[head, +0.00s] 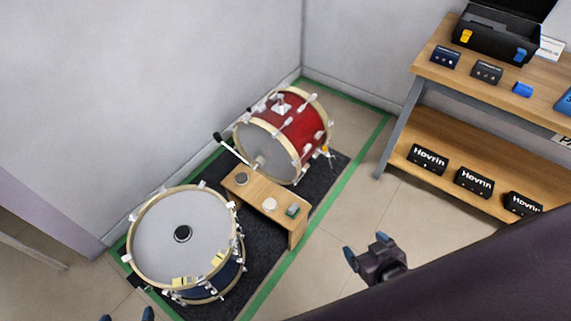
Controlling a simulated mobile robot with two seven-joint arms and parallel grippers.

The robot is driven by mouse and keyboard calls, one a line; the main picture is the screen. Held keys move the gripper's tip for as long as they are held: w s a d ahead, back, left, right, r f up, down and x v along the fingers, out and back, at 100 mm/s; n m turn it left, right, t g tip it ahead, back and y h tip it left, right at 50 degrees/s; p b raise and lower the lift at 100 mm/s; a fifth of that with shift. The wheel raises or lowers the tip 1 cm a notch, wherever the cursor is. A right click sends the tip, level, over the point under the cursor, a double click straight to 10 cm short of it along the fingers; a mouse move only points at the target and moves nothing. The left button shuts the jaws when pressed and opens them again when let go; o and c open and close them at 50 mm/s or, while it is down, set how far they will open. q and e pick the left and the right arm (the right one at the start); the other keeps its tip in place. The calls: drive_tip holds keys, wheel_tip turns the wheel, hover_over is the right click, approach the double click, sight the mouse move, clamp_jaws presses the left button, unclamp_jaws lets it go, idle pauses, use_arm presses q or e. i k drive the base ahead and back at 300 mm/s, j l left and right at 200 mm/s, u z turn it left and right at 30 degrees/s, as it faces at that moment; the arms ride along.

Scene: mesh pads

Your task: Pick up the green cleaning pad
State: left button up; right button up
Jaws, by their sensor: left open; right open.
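The green cleaning pad (292,210) is a small dark green block on the right end of a small wooden bench (256,191) between two drums. My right gripper (366,247) is open and empty, to the right of the bench and apart from the pad. My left gripper (127,315) is at the bottom left edge, where only its blue fingertips show. It is open, below and left of the white-topped drum, far from the pad.
A white-topped drum (180,237) and a red drum (302,122) stand on a dark mat (265,251) edged with green tape. A pale disc (269,204) and a grey disc (241,179) share the bench. Wooden shelves (455,141) stand at right; floor between is clear.

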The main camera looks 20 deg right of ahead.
sight(294, 209)
drive_tip(key=z, duration=0.6)
drive_tip(key=i+l, duration=0.1)
drive_tip(key=l, duration=0.15)
drive_tip(key=i+l, duration=0.1)
drive_tip(key=l, duration=0.15)
drive_tip(key=i+l+u, duration=0.1)
drive_tip(key=l+u, duration=0.4)
drive_tip(key=u, duration=1.15)
